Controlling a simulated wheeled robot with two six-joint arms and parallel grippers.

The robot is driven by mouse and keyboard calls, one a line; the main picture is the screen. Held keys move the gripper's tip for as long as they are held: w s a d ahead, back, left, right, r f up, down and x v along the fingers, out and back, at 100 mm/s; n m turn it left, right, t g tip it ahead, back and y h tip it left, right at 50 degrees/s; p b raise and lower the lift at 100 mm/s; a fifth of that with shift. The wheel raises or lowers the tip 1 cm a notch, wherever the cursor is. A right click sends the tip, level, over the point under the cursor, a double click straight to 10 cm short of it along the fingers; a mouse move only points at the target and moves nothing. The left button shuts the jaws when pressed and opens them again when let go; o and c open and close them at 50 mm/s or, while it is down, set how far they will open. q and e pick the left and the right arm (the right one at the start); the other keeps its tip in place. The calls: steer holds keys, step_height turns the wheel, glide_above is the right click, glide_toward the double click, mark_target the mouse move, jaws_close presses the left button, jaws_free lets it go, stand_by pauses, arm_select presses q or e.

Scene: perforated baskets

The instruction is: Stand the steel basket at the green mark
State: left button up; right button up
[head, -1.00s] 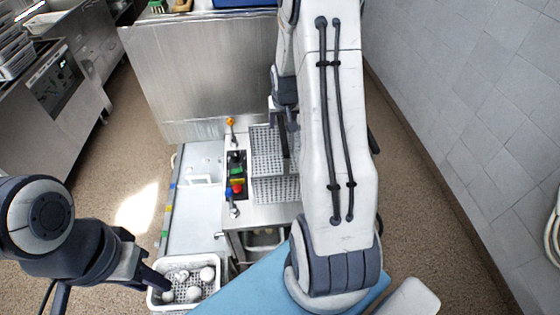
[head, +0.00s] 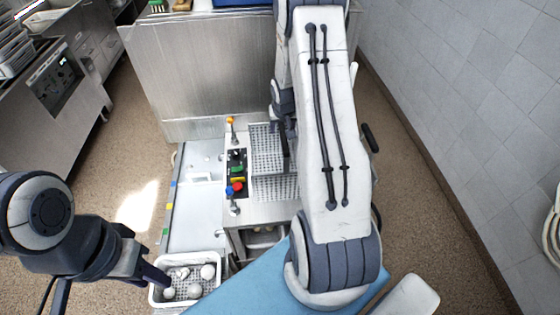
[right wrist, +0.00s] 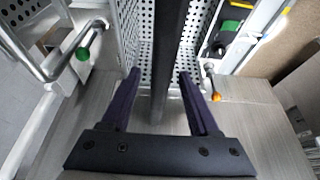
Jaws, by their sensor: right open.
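The steel basket (head: 268,150), a grey perforated box, stands on the steel counter below the upright panel. A dark bar (right wrist: 168,45) runs across it in the right wrist view, where its perforated wall (right wrist: 132,25) also shows. My right gripper (right wrist: 160,108) is open, with its fingers on either side of the bar, not visibly clamped; in the head view it is mostly hidden by my arm. A green strip (head: 165,232) lies on the counter's left edge, below yellow and blue strips. My left gripper (head: 155,276) is at the white basket's left rim; its jaws are unclear.
The white basket (head: 217,284) holds several pale round items. A control panel with coloured buttons (head: 237,170) and taps stand left of the steel basket. The left counter strip (head: 192,225) is mostly clear. A tall steel panel (head: 200,75) rises behind.

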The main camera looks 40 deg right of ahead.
steer(key=shift+f, duration=0.15)
jaws_close()
stand_by(1.6)
